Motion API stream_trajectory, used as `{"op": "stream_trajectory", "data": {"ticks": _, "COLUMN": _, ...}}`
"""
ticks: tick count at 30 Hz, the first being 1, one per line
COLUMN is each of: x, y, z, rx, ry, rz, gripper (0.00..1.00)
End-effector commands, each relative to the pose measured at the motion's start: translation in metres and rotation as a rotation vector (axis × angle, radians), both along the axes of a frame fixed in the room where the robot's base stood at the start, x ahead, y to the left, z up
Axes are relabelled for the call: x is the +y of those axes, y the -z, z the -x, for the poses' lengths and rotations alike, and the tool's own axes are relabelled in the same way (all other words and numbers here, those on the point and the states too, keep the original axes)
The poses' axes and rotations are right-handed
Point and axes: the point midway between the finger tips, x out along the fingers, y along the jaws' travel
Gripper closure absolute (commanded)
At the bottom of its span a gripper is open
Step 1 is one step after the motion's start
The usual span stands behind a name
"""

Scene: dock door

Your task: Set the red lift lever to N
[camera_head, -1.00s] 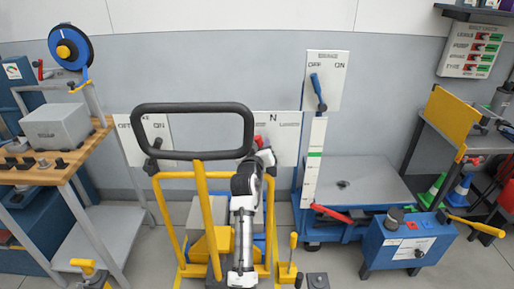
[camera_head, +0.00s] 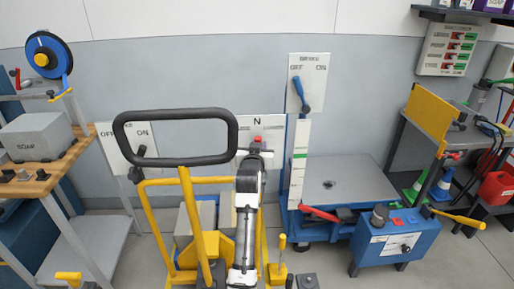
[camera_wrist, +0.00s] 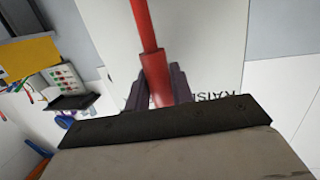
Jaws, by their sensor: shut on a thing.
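The red lift lever (camera_head: 258,138) is on a white wall panel (camera_head: 274,130) marked N at the top centre. In the head view its red end shows directly below the N. My gripper (camera_head: 257,149) is at the lever. In the wrist view the red shaft (camera_wrist: 146,30) runs down between the two dark fingers of my gripper (camera_wrist: 158,90), which are shut on it. Part of the word RAISE shows on the panel (camera_wrist: 190,35) beside the lever. The lever's pivot is not clear in the head view.
A black-handled yellow cart frame (camera_head: 176,163) stands in front and left of my arm. A panel with a blue ON/OFF lever (camera_head: 302,95) and the blue lift table (camera_head: 345,175) are to the right. A wooden bench (camera_head: 60,165) is at the left.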

Motion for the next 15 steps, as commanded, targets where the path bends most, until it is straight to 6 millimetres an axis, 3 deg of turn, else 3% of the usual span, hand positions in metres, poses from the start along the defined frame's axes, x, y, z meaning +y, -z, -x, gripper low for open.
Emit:
{"op": "stream_trajectory", "data": {"ticks": 5, "x": -0.0001, "y": 0.0001, "z": 0.0000, "rx": 0.000, "ry": 0.000, "rz": 0.000, "gripper": 1.00}}
{"op": "stream_trajectory", "data": {"ticks": 6, "x": -0.0001, "y": 0.0002, "z": 0.0000, "rx": 0.000, "ry": 0.000, "rz": 0.001, "gripper": 0.74}}
{"op": "stream_trajectory", "data": {"ticks": 10, "x": -0.0001, "y": 0.0002, "z": 0.0000, "rx": 0.000, "ry": 0.000, "rz": 0.001, "gripper": 0.57}}
{"op": "stream_trajectory", "data": {"ticks": 15, "x": 0.0000, "y": 0.0002, "z": 0.0000, "rx": 0.000, "ry": 0.000, "rz": 0.001, "gripper": 0.56}}
